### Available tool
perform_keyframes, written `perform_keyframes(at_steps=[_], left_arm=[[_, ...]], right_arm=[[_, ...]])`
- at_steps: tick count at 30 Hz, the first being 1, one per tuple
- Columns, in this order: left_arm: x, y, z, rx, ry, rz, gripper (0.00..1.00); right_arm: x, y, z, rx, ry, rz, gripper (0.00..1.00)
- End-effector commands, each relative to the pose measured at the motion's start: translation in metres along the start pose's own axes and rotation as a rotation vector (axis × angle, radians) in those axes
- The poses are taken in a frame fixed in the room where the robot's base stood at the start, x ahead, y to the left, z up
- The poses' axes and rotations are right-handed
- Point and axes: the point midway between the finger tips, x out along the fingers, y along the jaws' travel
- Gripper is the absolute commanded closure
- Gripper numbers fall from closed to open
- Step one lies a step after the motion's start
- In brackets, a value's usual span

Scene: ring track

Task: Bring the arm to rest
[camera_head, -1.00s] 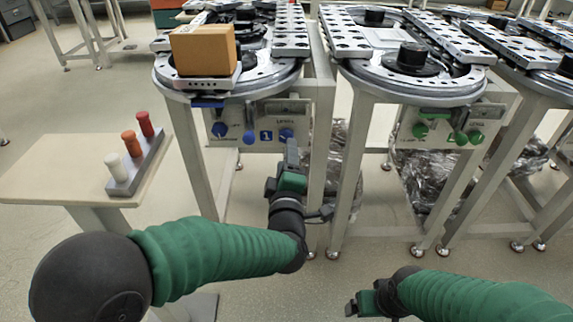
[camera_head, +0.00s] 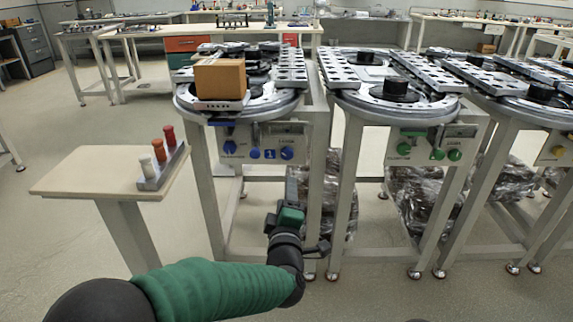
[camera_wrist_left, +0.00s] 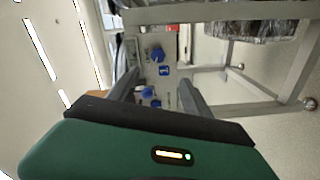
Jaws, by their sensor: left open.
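My left arm, in a green sleeve, comes in from the bottom left of the head view. Its left gripper (camera_head: 292,188) points up and forward, in front of the legs of the ring track stand (camera_head: 322,175). It is below the panel with blue knobs (camera_head: 262,146). In the left wrist view the two grey fingers (camera_wrist_left: 158,92) stand apart with nothing between them, and the blue-knob panel (camera_wrist_left: 160,72) shows beyond them. My right gripper is out of the head view.
A cardboard box (camera_head: 220,79) sits on the left ring track (camera_head: 262,100). A small table (camera_head: 90,178) at left holds a rack (camera_head: 163,170) with red, orange and white pegs. More ring tracks (camera_head: 395,98) stand to the right. Open floor lies at left.

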Motion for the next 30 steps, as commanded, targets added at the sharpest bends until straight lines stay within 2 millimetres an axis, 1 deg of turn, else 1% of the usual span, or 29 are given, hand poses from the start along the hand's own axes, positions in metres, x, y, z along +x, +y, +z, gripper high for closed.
perform_keyframes(at_steps=[2, 4, 5, 7, 8, 9, 11, 12, 14, 15, 17, 18, 20, 21, 22, 23, 24, 29, 30], left_arm=[[-0.002, -0.004, -0.001, 0.037, -0.023, -0.015, 0.43], [-0.007, -0.018, -0.003, 0.144, -0.093, -0.064, 0.43], [-0.013, -0.029, -0.004, 0.215, -0.140, -0.100, 0.43], [-0.037, -0.069, -0.015, 0.425, -0.286, -0.219, 0.43], [-0.052, -0.090, -0.023, 0.520, -0.356, -0.278, 0.43], [-0.074, -0.116, -0.033, 0.626, -0.446, -0.353, 0.43], [-0.108, -0.150, -0.049, 0.749, -0.566, -0.453, 0.43], [-0.130, -0.168, -0.059, 0.812, -0.637, -0.511, 0.43], [-0.163, -0.191, -0.072, 0.887, -0.738, -0.589, 0.43], [-0.183, -0.203, -0.081, 0.926, -0.798, -0.635, 0.43], [-0.213, -0.219, -0.094, 0.971, -0.883, -0.697, 0.43], [-0.233, -0.228, -0.102, 0.996, -0.941, -0.736, 0.43], [-0.262, -0.238, -0.113, 1.027, -1.022, -0.789, 0.43], [-0.281, -0.244, -0.120, 1.044, -1.076, -0.821, 0.43], [-0.296, -0.248, -0.125, 1.053, -1.117, -0.846, 0.43], [-0.304, -0.239, -0.131, 1.060, -1.143, -0.858, 0.43], [-0.301, -0.214, -0.137, 1.060, -1.136, -0.852, 0.43], [-0.300, -0.161, -0.152, 1.058, -1.134, -0.851, 0.43], [-0.300, -0.145, -0.157, 1.058, -1.133, -0.851, 0.43]], right_arm=[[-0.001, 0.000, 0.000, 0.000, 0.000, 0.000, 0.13], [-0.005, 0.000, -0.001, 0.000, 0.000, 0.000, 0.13], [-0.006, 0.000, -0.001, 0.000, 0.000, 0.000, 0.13], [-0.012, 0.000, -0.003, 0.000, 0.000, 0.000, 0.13], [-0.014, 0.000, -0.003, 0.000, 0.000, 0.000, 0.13], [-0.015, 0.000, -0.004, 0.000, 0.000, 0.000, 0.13], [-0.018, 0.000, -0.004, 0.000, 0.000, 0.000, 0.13], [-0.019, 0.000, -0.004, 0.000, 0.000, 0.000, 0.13], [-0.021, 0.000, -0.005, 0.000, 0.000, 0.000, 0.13], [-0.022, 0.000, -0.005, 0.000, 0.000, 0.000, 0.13], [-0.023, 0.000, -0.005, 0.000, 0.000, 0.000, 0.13], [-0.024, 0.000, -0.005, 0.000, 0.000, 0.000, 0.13], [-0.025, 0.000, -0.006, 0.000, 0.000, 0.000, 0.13], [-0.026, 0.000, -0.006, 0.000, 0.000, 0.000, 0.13], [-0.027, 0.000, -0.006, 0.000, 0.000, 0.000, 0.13], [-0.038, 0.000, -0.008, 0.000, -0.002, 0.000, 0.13], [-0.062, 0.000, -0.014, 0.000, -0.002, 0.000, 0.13], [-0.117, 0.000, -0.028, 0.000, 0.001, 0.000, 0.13], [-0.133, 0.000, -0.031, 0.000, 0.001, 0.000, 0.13]])
